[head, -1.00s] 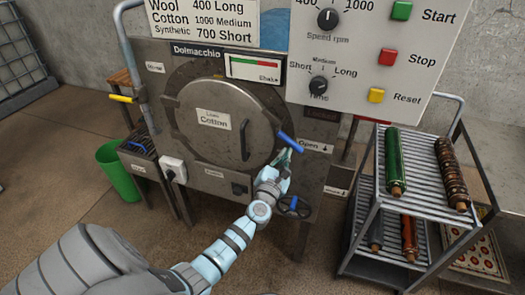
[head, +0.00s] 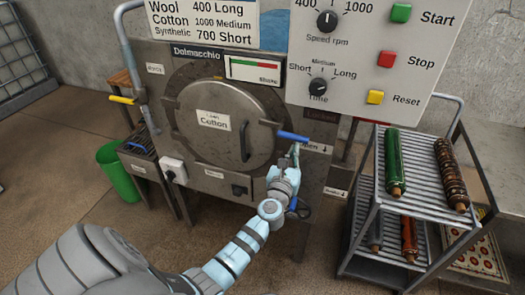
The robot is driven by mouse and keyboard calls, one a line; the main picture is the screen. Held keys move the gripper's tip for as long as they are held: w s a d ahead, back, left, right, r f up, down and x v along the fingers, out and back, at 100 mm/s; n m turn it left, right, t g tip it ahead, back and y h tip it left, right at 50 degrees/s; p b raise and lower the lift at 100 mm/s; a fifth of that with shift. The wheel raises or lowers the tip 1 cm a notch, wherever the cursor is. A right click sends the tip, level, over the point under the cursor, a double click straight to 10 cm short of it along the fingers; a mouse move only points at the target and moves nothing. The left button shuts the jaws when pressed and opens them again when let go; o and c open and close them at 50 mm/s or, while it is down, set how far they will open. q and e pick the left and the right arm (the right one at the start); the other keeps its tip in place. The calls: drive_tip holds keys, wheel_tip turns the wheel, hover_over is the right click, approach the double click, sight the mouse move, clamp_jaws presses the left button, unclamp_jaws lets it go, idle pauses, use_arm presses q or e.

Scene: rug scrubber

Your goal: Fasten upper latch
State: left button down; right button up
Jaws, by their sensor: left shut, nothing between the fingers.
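The upper latch handle (head: 292,137) is a blue lever at the right edge of the round metal door (head: 190,125) of the machine. It lies nearly level, with its tip pointing right. The door bears a "Cotton" label and a dark vertical grip bar (head: 246,141). I cannot tell whether the door sits fully flush. My left gripper (head: 294,153) is shut and empty, just below the blue lever near its right part. I cannot tell whether it touches the lever. The gripper partly hides the "Open" label. My right gripper is not in view.
A control panel (head: 350,50) overhangs above right. A rack cart (head: 365,205) with rolls stands right. A green bin (head: 120,172) and a yellow lever (head: 121,100) are at left.

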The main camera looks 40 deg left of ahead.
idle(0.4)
use_arm(q)
drive_tip(key=s+d+f+b, duration=0.3)
drive_tip(key=s+f, duration=0.1)
drive_tip(key=s, duration=0.6)
drive_tip(key=shift+d+f, duration=0.2)
drive_tip(key=shift+s, duration=0.1)
